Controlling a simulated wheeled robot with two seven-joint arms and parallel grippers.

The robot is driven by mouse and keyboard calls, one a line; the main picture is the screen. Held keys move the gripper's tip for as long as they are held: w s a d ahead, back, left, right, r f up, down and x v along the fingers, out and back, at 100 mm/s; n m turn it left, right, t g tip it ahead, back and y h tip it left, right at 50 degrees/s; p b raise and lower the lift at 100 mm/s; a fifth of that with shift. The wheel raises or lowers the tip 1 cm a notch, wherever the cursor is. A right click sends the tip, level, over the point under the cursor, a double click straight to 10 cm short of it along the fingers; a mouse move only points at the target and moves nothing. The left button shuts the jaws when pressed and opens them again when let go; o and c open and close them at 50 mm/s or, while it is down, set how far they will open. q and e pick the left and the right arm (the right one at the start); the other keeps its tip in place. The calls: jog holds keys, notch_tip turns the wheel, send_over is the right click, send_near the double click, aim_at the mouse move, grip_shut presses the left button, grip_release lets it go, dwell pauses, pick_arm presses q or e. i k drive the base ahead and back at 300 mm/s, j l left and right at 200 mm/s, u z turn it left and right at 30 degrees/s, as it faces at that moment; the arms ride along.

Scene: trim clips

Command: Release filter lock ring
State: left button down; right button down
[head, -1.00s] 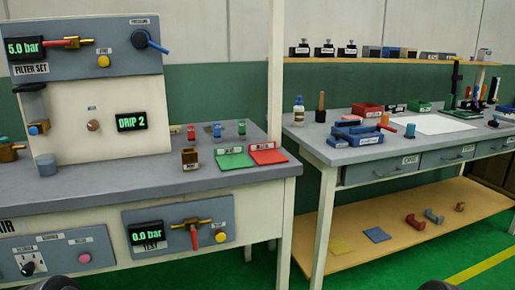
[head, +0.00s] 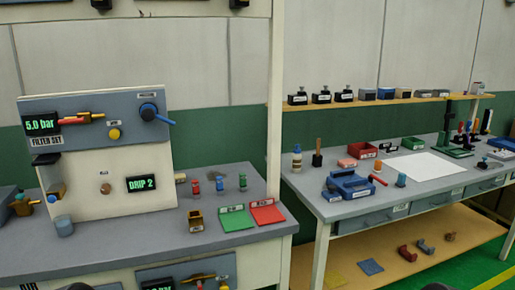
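The filter panel (head: 95,105) stands on the left bench with a "5.0 bar" display (head: 42,126), a red-handled brass valve (head: 82,118), a yellow button (head: 114,134) and a blue pressure handle (head: 149,112). Below it, a dark bracket (head: 46,159) and a small blue part (head: 56,188) sit at the left edge of a white board. I cannot tell which part is the lock ring. A blue-grey cup (head: 63,226) stands below. A "DRIP 2" display (head: 141,184) is on the board. Neither gripper is clearly seen; only dark rounded shapes show at the bottom edge.
Green (head: 236,221) and red (head: 267,212) trays, a brown cup (head: 196,219) and several small fittings occupy the left bench. A white post (head: 275,110) rises beside it. The right bench holds a blue vise-like fixture (head: 349,186), bins and a white sheet (head: 425,165).

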aim_at(158, 117)
jog(key=i+j+u, duration=0.15)
jog(key=i+j, duration=1)
jog(key=k+u, duration=0.3)
jog(key=k+l+u, duration=0.1)
jog(key=u, duration=0.2)
